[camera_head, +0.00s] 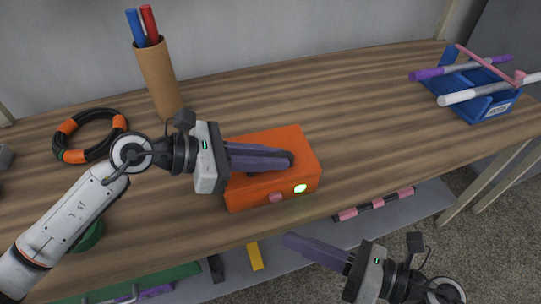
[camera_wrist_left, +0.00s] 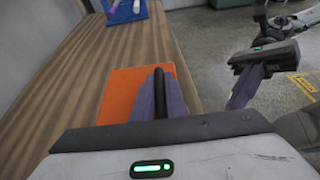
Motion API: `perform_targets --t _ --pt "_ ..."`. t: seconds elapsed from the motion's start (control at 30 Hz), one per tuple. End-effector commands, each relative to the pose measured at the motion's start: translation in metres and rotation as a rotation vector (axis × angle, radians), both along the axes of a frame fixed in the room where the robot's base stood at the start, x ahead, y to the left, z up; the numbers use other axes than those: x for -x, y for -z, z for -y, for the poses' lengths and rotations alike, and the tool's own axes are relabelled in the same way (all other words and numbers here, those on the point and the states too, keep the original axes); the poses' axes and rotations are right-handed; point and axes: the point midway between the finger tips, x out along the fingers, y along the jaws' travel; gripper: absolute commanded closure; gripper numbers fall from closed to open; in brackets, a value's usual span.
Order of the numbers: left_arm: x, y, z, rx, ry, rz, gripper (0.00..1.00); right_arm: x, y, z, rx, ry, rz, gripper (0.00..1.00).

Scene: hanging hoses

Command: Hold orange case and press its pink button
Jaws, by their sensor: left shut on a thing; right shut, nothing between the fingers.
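The orange case (camera_head: 283,138) sits on the wooden table near its front edge. A pink button (camera_head: 276,197) and a lit green light (camera_head: 300,188) are on its front face. My left gripper (camera_head: 288,159) reaches over the case from the left and is shut on the dark handle on its top. The handle (camera_wrist_left: 160,92) and the orange top (camera_wrist_left: 122,93) also show in the left wrist view. My right gripper (camera_head: 290,240) is shut and empty, in front of the table edge and below the case, apart from the button. It also shows in the left wrist view (camera_wrist_left: 238,100).
A brown cylinder (camera_head: 158,80) with a blue and a red pen stands at the back left. A black and orange hose coil (camera_head: 88,136) lies at left. A blue rack (camera_head: 468,92) with rods stands at far right. A lower shelf (camera_head: 400,212) holds several items. The table between case and rack is clear.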

Motion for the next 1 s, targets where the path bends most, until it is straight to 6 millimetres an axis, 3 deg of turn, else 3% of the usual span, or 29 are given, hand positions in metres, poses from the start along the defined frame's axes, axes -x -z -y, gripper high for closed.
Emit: perform_targets --t 0.03,0.2,0.23,0.33,0.77,1.0 --pt "0.002 0.011 -0.002 -0.019 0.002 -0.015 1.0 0.001 0.001 0.0 0.0 0.0 0.0 1.0" --pt "0.002 0.011 -0.002 -0.019 0.002 -0.015 1.0 0.0 0.001 0.0 0.0 0.0 0.001 1.0" --pt "0.002 0.011 -0.002 -0.019 0.002 -0.015 0.83 0.0 0.001 0.0 0.0 0.0 0.0 1.0" --pt "0.002 0.009 -0.002 -0.015 0.002 -0.013 0.66 0.0 0.001 0.0 0.0 0.0 0.0 1.0" --pt "0.001 0.002 -0.004 -0.007 0.001 -0.005 0.66 0.0 0.0 0.0 0.0 0.0 0.0 1.0" --pt "0.01 -0.012 -0.04 -0.011 -0.002 -0.005 0.66 0.0 0.0 0.0 0.0 0.0 0.0 1.0"
